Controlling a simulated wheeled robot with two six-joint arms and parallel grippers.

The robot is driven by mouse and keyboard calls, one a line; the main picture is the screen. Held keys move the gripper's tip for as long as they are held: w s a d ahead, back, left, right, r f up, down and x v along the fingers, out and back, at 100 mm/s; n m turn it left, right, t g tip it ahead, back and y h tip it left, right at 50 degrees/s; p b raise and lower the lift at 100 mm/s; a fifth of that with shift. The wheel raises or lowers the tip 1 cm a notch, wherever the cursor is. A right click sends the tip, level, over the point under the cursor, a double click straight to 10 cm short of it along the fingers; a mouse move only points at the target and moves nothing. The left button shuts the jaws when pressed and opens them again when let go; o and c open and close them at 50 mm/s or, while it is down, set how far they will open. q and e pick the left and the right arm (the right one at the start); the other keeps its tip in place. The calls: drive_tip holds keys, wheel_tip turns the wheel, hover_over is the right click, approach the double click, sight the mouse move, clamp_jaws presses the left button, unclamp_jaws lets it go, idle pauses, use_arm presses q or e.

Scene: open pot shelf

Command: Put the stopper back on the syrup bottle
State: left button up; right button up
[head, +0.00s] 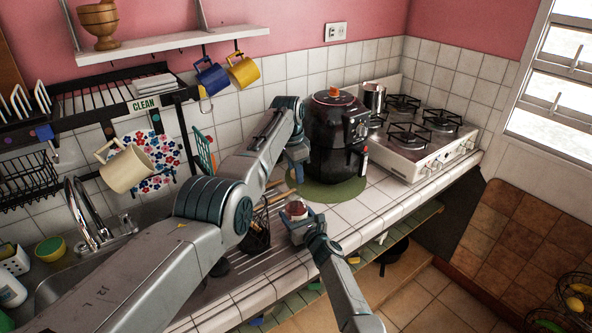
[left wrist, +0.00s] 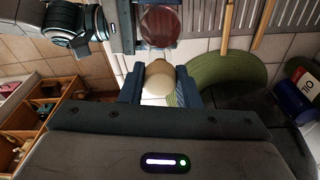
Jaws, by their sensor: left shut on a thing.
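My left gripper (head: 297,172) points down above the counter beside the black pot. In the left wrist view, the left gripper (left wrist: 158,88) is shut on the cream, rounded stopper (left wrist: 158,78). The syrup bottle (head: 296,209) is reddish and stands between the jaws of my right gripper (head: 301,221), low over the counter's front part. The stopper is apart from the bottle in that view. Its underside is hidden.
A gas stove (head: 425,135) is behind right. The sink is at left.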

use_arm(q)
drive_tip(key=shift+f, duration=0.1)
drive_tip(key=shift+f, duration=0.8)
drive_tip(key=shift+f, duration=0.6)
drive_tip(key=o, duration=1)
drive_tip(key=shift+r, duration=0.1)
drive_tip(key=r, duration=0.4)
drive_tip(key=a+r, duration=0.1)
drive_tip(key=r, duration=0.6)
drive_tip(key=shift+s+a+r, duration=0.15)
drive_tip(key=shift+s+r, duration=0.15)
drive_tip(key=shift+r, duration=0.05)
